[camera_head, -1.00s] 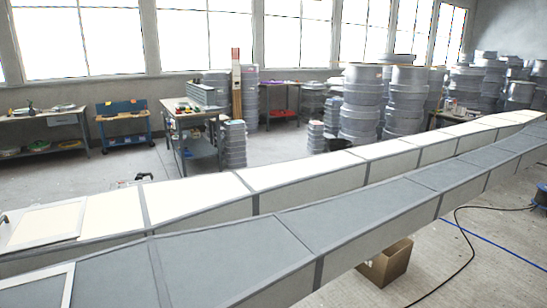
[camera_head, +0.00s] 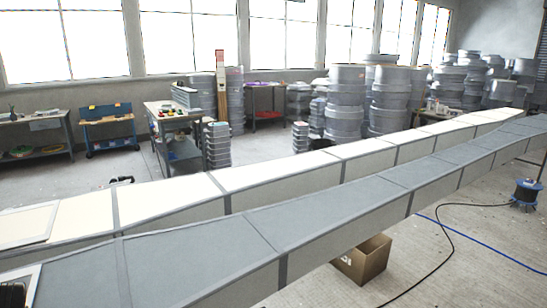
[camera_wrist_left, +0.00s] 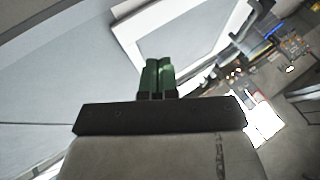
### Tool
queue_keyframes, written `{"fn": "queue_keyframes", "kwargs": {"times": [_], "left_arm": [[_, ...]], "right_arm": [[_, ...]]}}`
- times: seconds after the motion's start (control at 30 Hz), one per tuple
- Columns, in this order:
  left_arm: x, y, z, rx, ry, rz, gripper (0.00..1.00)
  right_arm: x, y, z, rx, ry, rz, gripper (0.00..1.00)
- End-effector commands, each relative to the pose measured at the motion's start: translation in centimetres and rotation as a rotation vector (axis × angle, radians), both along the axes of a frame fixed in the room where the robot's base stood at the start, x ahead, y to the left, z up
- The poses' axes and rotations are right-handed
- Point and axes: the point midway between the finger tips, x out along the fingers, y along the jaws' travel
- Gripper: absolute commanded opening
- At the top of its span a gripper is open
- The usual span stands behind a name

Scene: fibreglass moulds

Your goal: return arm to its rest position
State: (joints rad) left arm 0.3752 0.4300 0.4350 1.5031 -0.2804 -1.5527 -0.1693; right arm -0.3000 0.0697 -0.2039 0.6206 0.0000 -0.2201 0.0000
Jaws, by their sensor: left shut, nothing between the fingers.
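My left gripper (camera_wrist_left: 157,78) shows in the left wrist view, its two green fingers pressed together with nothing between them. Below the fingers is the dark bar of my wrist. A pale framed panel on a mould (camera_wrist_left: 170,35) lies beyond the fingertips; I cannot tell the distance. In the head view a dark shape shows at the bottom left corner, too cut off to tell if it is part of my left arm. My right gripper is in neither view.
A long grey mould (camera_head: 200,265) and a long cream-topped mould (camera_head: 165,200) run diagonally across the front. A cardboard box (camera_head: 365,260) stands on the floor under the grey one. A cable reel (camera_head: 526,192) stands at the right with a black cable. Tables and stacked drums stand behind.

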Motion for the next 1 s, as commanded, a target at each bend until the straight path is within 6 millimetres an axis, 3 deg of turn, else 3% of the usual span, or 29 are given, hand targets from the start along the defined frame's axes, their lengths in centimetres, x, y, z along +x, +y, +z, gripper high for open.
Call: {"fn": "queue_keyframes", "kwargs": {"times": [0.17, 0.27, 0.4, 0.5, 0.7, 1.0], "left_arm": [[-1.5, -7.1, -3.9, 0.002, 0.034, -0.149, 0.0], [-3.4, -12.8, -6.6, -0.029, 0.051, -0.26, 0.0], [-7.9, -21.7, -9.6, -0.125, 0.065, -0.416, 0.0], [-10.9, -26.3, -10.3, -0.198, 0.065, -0.49, 0.0], [-15.4, -32.4, -10.3, -0.319, 0.059, -0.574, 0.0], [-20.6, -38.4, -8.9, -0.475, 0.044, -0.64, 0.0]], "right_arm": [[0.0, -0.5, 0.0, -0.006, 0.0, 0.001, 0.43], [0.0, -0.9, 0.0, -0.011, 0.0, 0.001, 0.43], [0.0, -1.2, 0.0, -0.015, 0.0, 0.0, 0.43], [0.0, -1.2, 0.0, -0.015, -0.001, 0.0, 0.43], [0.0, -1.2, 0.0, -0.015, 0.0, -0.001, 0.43], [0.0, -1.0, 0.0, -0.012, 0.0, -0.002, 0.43]]}}
